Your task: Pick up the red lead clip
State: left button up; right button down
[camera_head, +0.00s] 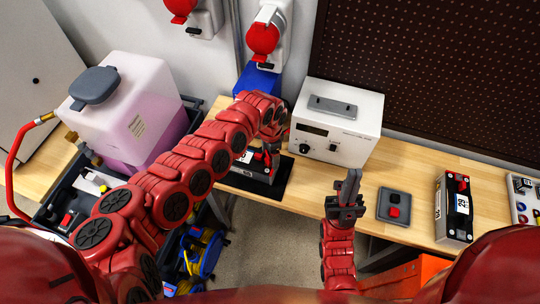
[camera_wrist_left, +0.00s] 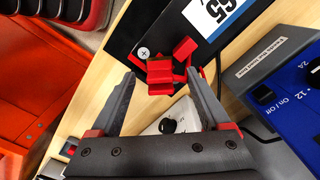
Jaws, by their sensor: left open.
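The red lead clip (camera_wrist_left: 160,71) sits at the end of a black battery module (camera_wrist_left: 152,28) with a white "65" label, in the left wrist view. My left gripper (camera_wrist_left: 165,82) is open, its two grey fingers on either side of the clip's near part. I cannot tell whether they touch it. In the head view the module (camera_head: 252,166) lies on the bench under my left wrist, with red clip parts (camera_head: 264,157) showing; my arm partly hides the left gripper. My right gripper (camera_head: 352,175) looks shut and empty over the bench's front edge.
A white power supply (camera_head: 335,125) and a blue box (camera_head: 257,80) stand behind. A small pad with a red button (camera_head: 393,206) and another module (camera_head: 454,207) lie to the right. A white-and-purple tank (camera_head: 128,110) stands left. Bare bench (camera_head: 310,185) shows in front of the supply.

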pick_arm(q)
jog(key=shift+f, duration=0.15)
jog(key=shift+w, duration=0.1)
jog(key=shift+c, duration=0.3)
grip_shut()
